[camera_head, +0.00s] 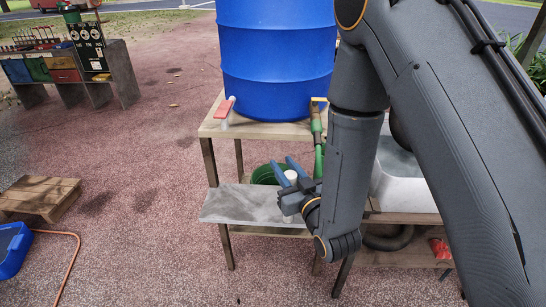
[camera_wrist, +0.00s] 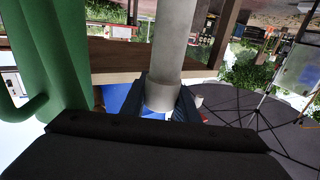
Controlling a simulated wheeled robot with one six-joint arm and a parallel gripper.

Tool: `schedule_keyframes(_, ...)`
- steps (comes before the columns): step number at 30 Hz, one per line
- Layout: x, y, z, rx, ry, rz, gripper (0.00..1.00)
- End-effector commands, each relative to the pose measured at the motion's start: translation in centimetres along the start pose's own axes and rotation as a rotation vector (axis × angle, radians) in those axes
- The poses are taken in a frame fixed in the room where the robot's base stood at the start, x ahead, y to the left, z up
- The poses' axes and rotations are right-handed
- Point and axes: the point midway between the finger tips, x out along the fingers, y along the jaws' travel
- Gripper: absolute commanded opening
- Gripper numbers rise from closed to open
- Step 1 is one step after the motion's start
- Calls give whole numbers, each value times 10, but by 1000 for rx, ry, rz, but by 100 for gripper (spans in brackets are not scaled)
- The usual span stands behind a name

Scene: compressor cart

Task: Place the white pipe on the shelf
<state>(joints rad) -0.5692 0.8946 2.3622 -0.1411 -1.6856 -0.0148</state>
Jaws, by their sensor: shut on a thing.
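My gripper (camera_head: 288,168) is over the right part of the grey lower shelf (camera_head: 238,206) of the wooden stand. Its blue fingers are shut on the white pipe (camera_head: 291,177), whose top shows between them. In the wrist view the pipe (camera_wrist: 174,45) looks pale grey and runs up from between the fingers (camera_wrist: 163,97) to the top edge. I cannot tell whether the pipe touches the shelf; the forearm and gripper hide part of it.
A blue barrel (camera_head: 277,55) stands on the stand's upper board (camera_head: 212,127). A green container (camera_head: 264,174) is behind the gripper, and a green hose (camera_head: 318,155) hangs close by. The shelf's left part is bare. A low wooden pallet (camera_head: 40,197) lies at left.

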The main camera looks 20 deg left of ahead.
Motion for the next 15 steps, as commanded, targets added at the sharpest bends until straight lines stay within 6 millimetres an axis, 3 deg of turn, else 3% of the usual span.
schedule_keyframes(6, 40, 1, 0, 0, 1, 1, 0)
schedule_keyframes(15, 69, 1, -1, 0, 2, 2, 0)
